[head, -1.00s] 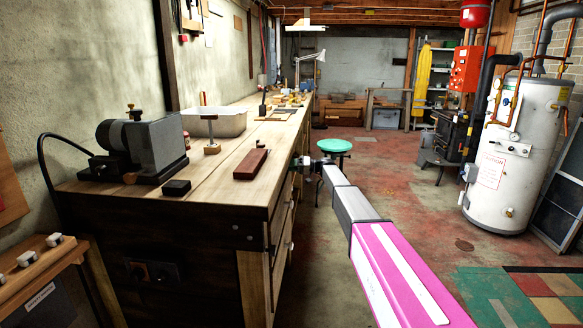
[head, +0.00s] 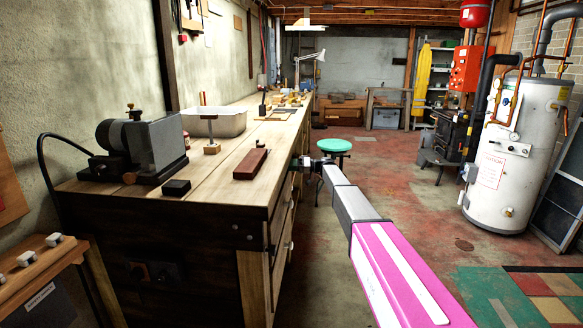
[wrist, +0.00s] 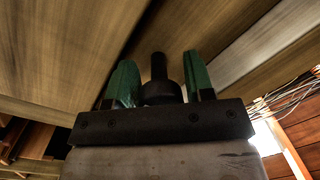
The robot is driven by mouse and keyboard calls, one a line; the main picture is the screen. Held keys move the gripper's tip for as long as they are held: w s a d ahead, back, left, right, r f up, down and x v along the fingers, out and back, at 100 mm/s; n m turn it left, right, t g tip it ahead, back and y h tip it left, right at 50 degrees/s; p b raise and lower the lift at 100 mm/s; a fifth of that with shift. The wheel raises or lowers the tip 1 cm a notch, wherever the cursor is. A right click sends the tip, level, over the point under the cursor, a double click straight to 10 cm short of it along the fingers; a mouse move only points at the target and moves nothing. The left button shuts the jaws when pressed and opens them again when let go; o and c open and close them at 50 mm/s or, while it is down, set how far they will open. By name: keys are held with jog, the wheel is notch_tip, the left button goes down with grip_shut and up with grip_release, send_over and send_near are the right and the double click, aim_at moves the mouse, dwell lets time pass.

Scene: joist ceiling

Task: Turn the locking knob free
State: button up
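A grey machine (head: 155,140) with a round drum and a dark base stands on the near left end of the bench. I cannot tell which is the locking knob. My gripper (head: 308,162) is small in the head view, at the bench's right edge, well away from the machine. In the wrist view my gripper (wrist: 161,82) has its green fingers apart. A dark stepped post (wrist: 159,85) shows between them; whether it belongs to my gripper is unclear.
The wooden bench (head: 225,180) runs away along the left wall. A dark red block (head: 251,163), a small black block (head: 176,187) and a pale basin (head: 226,122) are on it. A green stool (head: 334,145) stands beyond my gripper. The floor on the right is mostly clear.

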jog(key=d, duration=1)
jog(key=shift+w+d, duration=0.3)
jog(key=shift+d, duration=0.1)
jog(key=s+d+f+m+h, duration=0.35)
jog(key=s+f, duration=0.55)
jog(key=s, duration=0.4)
jog(key=s+d+f+m+h, duration=0.2)
jog(key=s+f+h, duration=0.45)
jog(key=s, duration=0.65)
jog(key=s+d+f+m+h, duration=0.1)
jog(key=s+d, duration=0.3)
jog(key=s, duration=0.5)
jog(key=s+d+f+m+h, duration=0.2)
jog(key=s+d+f+h, duration=0.2)
jog(key=s, duration=0.5)
jog(key=s+d+f+m+t+h, duration=0.1)
jog(key=s+d+f+h, duration=0.2)
jog(key=s, duration=0.6)
jog(key=d, duration=0.2)
jog(key=shift+s+d, duration=0.3)
jog(key=shift+d, duration=0.05)
